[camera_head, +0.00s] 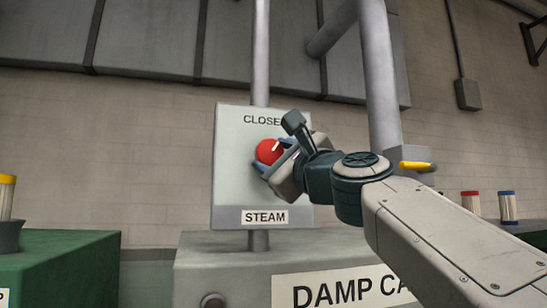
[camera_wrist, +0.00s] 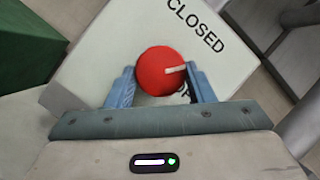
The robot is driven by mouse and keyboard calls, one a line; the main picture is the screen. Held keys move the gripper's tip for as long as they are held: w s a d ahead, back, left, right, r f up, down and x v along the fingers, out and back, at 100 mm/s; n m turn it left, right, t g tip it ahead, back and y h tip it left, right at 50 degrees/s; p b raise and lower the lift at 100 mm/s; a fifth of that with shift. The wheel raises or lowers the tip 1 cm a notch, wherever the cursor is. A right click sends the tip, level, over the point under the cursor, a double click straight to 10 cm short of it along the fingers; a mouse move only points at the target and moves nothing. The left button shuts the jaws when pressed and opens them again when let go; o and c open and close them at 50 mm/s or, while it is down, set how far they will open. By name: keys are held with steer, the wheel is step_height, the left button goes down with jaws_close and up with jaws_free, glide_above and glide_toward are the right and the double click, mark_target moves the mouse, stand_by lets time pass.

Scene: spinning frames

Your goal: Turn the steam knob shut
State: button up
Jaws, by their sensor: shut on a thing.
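The steam knob (camera_head: 268,152) is a round red knob with a white pointer line, on a pale upright panel (camera_head: 232,180) labelled STEAM, with CLOSED printed above the knob. In the wrist view the knob (camera_wrist: 158,73) sits between the two blue fingers of my gripper (camera_wrist: 162,88), which is shut on it. The pointer lies between CLOSED (camera_wrist: 196,25) and a partly hidden word beginning "OP", behind the right finger. In the head view the pointer slants up and right, and my gripper (camera_head: 273,160) covers the panel's right side.
The panel stands on a post above a grey cabinet (camera_head: 225,262) labelled DAMP CA..., the rest hidden by my arm. A green cabinet (camera_head: 60,262) with a yellow-topped spool (camera_head: 6,195) is at left. Spools with red (camera_head: 470,205) and blue tops (camera_head: 508,205) stand at right. Vertical pipes rise behind.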

steer(key=n+g, duration=0.1)
steer(key=n, duration=0.1)
steer(key=n+y, duration=0.1)
steer(key=n, duration=0.1)
steer(key=shift+d+r+n+g, duration=0.15)
steer(key=shift+r+n+g, duration=0.05)
steer(key=shift+n+g, duration=0.2)
steer(key=shift+n+g+p, duration=0.75)
steer(key=shift+n+g, duration=0.25)
steer(key=shift+n, duration=1)
steer(key=o, duration=1)
steer(key=b+v, duration=0.4)
steer(key=v, duration=0.9)
steer(key=shift+s+d+f, duration=0.15)
steer(key=shift+s+d, duration=0.1)
steer(key=shift+d, duration=0.05)
